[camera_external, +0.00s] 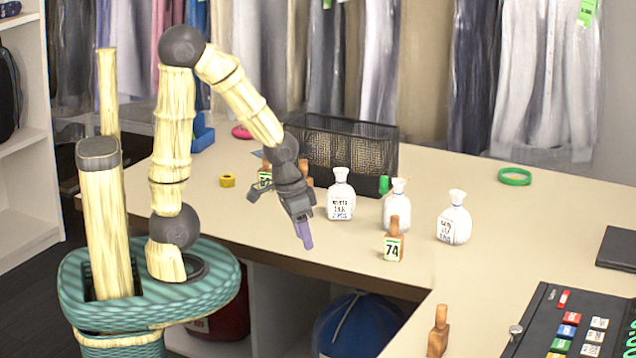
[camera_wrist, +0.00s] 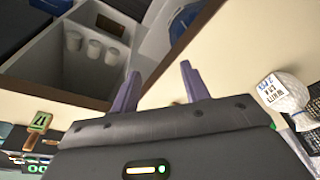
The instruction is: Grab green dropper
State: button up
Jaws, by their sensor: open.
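A small green object (camera_external: 384,185), which looks like the green dropper, stands on the counter by the front right corner of the black mesh basket (camera_external: 345,122), behind the white bottles. It is small and its details cannot be made out. My gripper (camera_external: 304,235) is over the counter's front edge, to the left of and nearer than the green object. In the wrist view my gripper (camera_wrist: 160,76) has its two purple fingers apart with nothing between them.
Several white labelled bottles (camera_external: 341,196) stand between my gripper and the right side; one (camera_wrist: 284,92) shows in the wrist view. A wooden tag block marked 74 (camera_external: 393,246) stands in front. A green ring (camera_external: 514,177) and a yellow tape roll (camera_external: 228,181) lie on the counter.

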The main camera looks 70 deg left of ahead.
jog(key=w+v, duration=0.1)
jog(key=v, duration=0.4)
notch_tip(320, 180, up, 4)
jog(key=m+t+h+p, duration=0.2)
jog(key=m+t+p, duration=0.2)
jog(key=t+p, duration=0.75)
send_over(384, 188)
jog(key=p, duration=0.3)
jog(key=shift+w+a+f+g, duration=0.1)
jog(key=shift+g, duration=0.5)
jog(key=shift+w+f+g, duration=0.1)
jog(key=shift+g, duration=0.45)
jog(key=s+a+f+h, duration=0.1)
jog(key=f, duration=0.2)
jog(key=s+a+f+m+h+p, duration=0.1)
jog(key=f+h, duration=0.1)
jog(key=f, duration=0.1)
jog(key=s+a+f+m+h+p, duration=0.1)
jog(key=s+f, duration=0.1)
jog(key=f, duration=0.1)
jog(key=shift+a+h, duration=0.1)
jog(key=shift+h, duration=0.3)
jog(key=shift+r, duration=0.1)
